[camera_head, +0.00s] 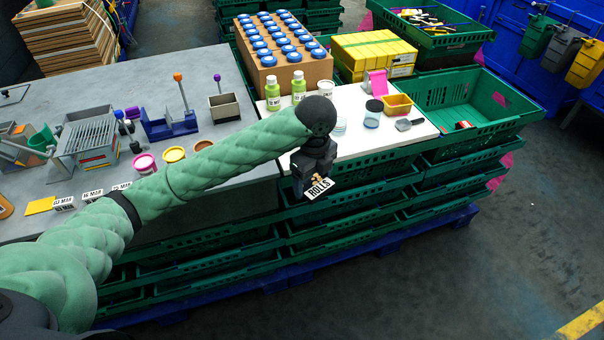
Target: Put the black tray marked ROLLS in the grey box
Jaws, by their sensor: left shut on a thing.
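My left gripper (313,164) is at the end of the green-sleeved arm, in front of the white board's front edge. It is shut on a small black tray, mostly hidden by the gripper; its white label reading ROLLS (319,188) and something light brown just above it show. The tray hangs above the stacked green crates, clear of the table. A small open grey box (224,108) stands on the grey table to the left and farther back. I cannot tell what is inside it. My right gripper is not in view.
A blue rack (168,127) stands left of the grey box. A green crate (506,113) is at the right.

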